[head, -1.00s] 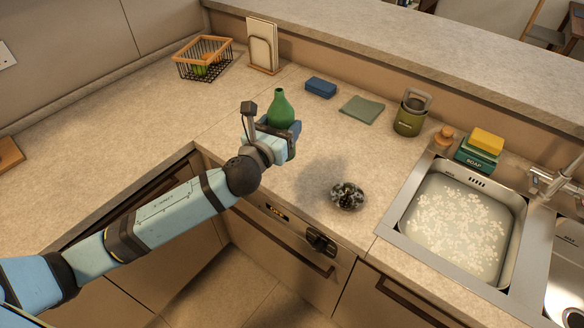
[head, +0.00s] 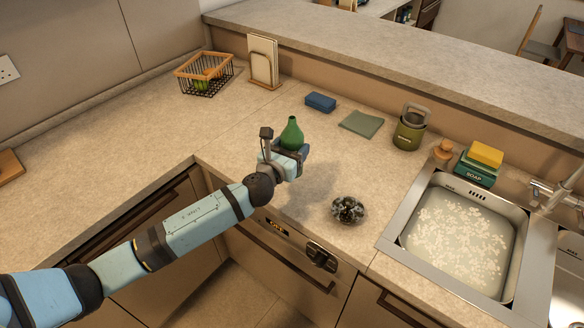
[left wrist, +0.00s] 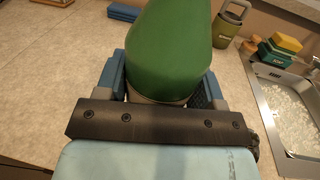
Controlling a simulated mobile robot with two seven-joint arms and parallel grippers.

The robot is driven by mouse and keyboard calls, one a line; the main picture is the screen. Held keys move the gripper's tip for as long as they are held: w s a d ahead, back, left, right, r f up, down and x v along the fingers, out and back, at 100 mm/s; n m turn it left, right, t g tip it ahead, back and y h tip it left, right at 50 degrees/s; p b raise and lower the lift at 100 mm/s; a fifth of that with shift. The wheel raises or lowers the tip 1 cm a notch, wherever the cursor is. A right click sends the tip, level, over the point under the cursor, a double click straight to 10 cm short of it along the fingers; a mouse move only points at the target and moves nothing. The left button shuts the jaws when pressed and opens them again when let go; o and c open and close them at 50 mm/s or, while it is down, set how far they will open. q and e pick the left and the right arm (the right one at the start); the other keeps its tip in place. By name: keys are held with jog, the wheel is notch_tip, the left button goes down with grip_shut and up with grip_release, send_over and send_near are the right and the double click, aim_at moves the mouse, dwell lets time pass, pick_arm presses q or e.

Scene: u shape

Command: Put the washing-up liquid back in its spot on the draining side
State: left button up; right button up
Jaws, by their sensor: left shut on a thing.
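My left gripper (head: 289,157) is shut on a green bottle (head: 291,135) with a narrow neck, which looks like the washing-up liquid. The bottle stands upright between the fingers, and its lower part is hidden by the gripper. In the left wrist view the bottle (left wrist: 168,45) fills the middle, between the two blue fingers. It is over the counter (head: 233,130), left of the sink; a shadow lies on the counter to its lower right. The sink (head: 392,243) holds foamy water. My right gripper is not in view.
A dark speckled round scourer (head: 347,210) lies near the counter's front edge. A brush (head: 443,150) and soap box (head: 477,167) stand behind the sink. A wire basket (head: 204,78) is back left.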

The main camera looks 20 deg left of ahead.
pick_arm(q)
jog(key=shift+f+b, duration=0.85)
jog(key=shift+f, duration=2.25)
jog(key=shift+f, duration=0.2)
jog(key=o, duration=1.1)
jog(key=shift+o, duration=0.2)
